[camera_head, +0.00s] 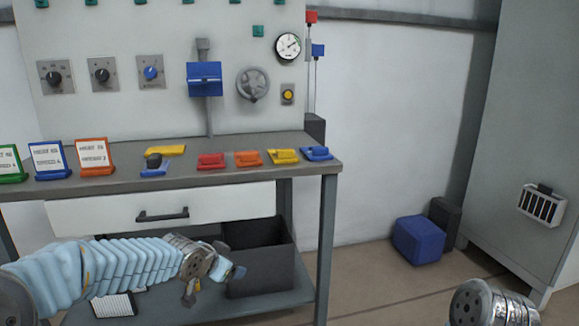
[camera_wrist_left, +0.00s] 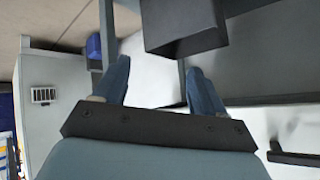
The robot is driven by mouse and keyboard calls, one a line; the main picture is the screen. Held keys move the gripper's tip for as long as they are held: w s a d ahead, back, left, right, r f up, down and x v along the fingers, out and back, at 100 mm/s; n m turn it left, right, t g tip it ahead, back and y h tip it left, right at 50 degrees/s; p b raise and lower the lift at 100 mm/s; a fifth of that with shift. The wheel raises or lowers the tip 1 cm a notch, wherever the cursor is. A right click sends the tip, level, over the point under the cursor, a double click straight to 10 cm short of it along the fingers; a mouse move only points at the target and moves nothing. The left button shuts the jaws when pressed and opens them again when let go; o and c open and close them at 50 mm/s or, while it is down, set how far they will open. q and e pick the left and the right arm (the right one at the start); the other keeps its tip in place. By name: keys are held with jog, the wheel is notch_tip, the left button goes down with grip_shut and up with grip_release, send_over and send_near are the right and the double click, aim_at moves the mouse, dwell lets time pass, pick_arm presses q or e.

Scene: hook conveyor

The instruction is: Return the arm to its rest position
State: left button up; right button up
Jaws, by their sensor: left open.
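My left arm comes in from the left, below the tabletop of the workbench (camera_head: 220,179). Its gripper (camera_head: 214,284) is in front of the bench's lower shelf, beside the dark open bin (camera_head: 262,276). In the left wrist view the two blue fingers of the left gripper (camera_wrist_left: 158,72) stand well apart with nothing between them. The dark bin (camera_wrist_left: 182,28) shows just past the fingertips there. A metal link of my right arm shows at the bottom right of the head view; its gripper is out of frame.
The bench top bears several coloured pieces (camera_head: 248,159) and sign stands (camera_head: 95,157). A drawer (camera_head: 160,210) sits above my left forearm. A blue box (camera_head: 419,240) stands on the floor by a grey cabinet (camera_head: 525,130).

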pick_arm(q)
jog(key=s+d+f+n+g+p, duration=0.15)
jog(key=s+f, duration=0.25)
jog(key=f, duration=0.4)
jog(key=s+d+f+n+g+h, duration=0.1)
jog(key=s+f+n+g, duration=0.1)
jog(key=s+f, duration=0.4)
jog(key=s+d+f+n+g+p, duration=0.1)
jog(key=s+f, duration=0.2)
jog(key=f, duration=0.6)
jog(key=s+f+n+g, duration=0.1)
jog(key=s+f, duration=0.2)
jog(key=s, duration=0.3)
jog(key=s+f+n+g+p, duration=0.1)
jog(key=s+f+n, duration=0.1)
jog(key=s, duration=0.4)
jog(key=s+f+n+g, duration=0.1)
jog(key=s+f+g, duration=0.1)
jog(key=s+f, duration=0.2)
jog(key=s, duration=0.2)
jog(key=shift+s+f+n+p, duration=0.25)
jog(key=shift+s+n+p, duration=0.05)
jog(key=shift+n, duration=0.05)
pick_arm(e)
jog(key=r, duration=0.4)
jog(key=shift+s+a+r, duration=0.15)
jog(key=shift+a+r, duration=0.1)
